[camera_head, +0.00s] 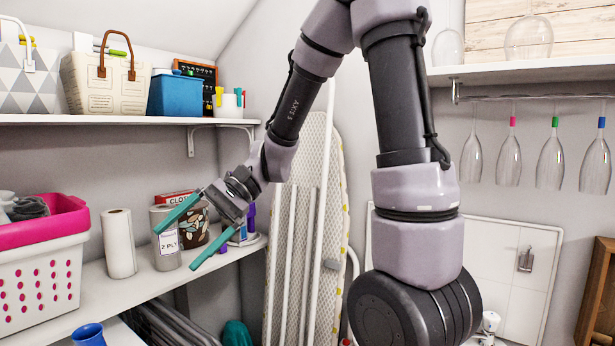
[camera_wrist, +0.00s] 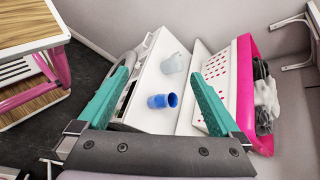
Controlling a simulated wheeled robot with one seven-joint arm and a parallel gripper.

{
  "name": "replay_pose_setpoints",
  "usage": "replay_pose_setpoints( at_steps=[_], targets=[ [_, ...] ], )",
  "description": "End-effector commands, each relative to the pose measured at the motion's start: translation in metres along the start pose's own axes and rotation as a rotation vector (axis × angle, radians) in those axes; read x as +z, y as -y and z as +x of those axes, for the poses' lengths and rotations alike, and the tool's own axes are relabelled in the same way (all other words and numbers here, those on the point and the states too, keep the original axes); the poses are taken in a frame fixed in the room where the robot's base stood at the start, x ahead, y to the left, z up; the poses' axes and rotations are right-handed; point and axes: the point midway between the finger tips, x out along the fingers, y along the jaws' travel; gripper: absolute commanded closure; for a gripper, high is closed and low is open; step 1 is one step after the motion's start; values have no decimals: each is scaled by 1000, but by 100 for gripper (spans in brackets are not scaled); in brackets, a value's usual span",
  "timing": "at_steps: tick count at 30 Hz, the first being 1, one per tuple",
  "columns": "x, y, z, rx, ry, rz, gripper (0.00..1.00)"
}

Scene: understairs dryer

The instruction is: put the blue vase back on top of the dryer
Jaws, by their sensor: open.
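The blue vase (camera_head: 88,335) shows at the bottom left of the head view, partly cut off by the frame edge. In the wrist view the blue vase (camera_wrist: 160,101) rests on a white surface (camera_wrist: 152,78), with its mouth facing right in this rolled view. The surface looks like the top of a white appliance; I cannot tell for sure whether it is the dryer. My gripper (camera_head: 175,250) is open and empty, with teal fingers apart, in front of the shelf. In the wrist view my gripper (camera_wrist: 162,68) frames the vase from a distance, without touching it.
A white basket with pink rim (camera_head: 40,260), a paper roll (camera_head: 118,243) and a grey canister (camera_head: 165,245) stand on the shelf. An ironing board (camera_head: 305,215) leans behind. A pink-legged table (camera_wrist: 35,45) is at left.

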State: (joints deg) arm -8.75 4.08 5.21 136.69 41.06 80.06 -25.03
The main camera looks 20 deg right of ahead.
Motion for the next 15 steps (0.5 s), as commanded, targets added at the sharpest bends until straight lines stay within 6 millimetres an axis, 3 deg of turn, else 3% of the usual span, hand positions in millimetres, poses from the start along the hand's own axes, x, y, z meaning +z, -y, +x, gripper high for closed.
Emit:
replay_pose_setpoints(
  at_steps=[9, 15],
  targets=[
    [21, -53, -116, 225, -560, -248, 0],
    [37, -76, -186, 303, -904, -347, 0]
  ],
)
